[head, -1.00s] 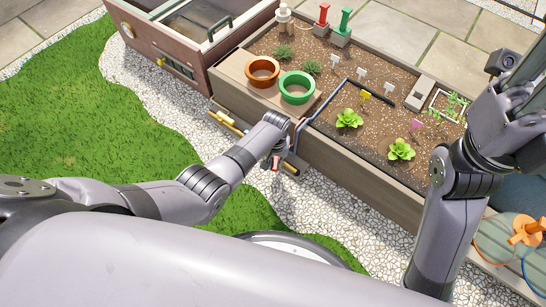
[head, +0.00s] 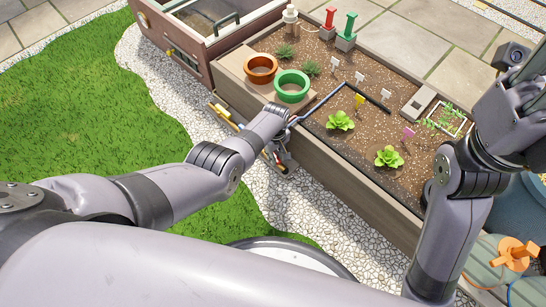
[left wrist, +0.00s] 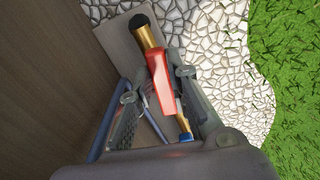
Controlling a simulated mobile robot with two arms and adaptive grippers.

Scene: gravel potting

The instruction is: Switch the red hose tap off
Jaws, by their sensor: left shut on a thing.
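The red hose tap's handle (left wrist: 163,85) shows in the left wrist view as a flat red lever below a dark-tipped brass pipe (left wrist: 149,35). My left gripper (left wrist: 158,90) has a finger on each side of the lever and is shut on it. In the head view my left gripper (head: 281,158) is low against the outer wall of the planter, and it and the forearm largely hide the tap. My right gripper (head: 510,115) is raised at the right edge, away from the tap; its fingers are not clear.
The wooden planter (head: 340,178) holds seedlings, labels and a grey-blue pipe (head: 320,104). An orange pot (head: 260,68) and a green pot (head: 291,88) stand at its near left corner. White gravel (head: 300,208) and grass (head: 80,110) lie beside it. An orange valve (head: 514,254) is at lower right.

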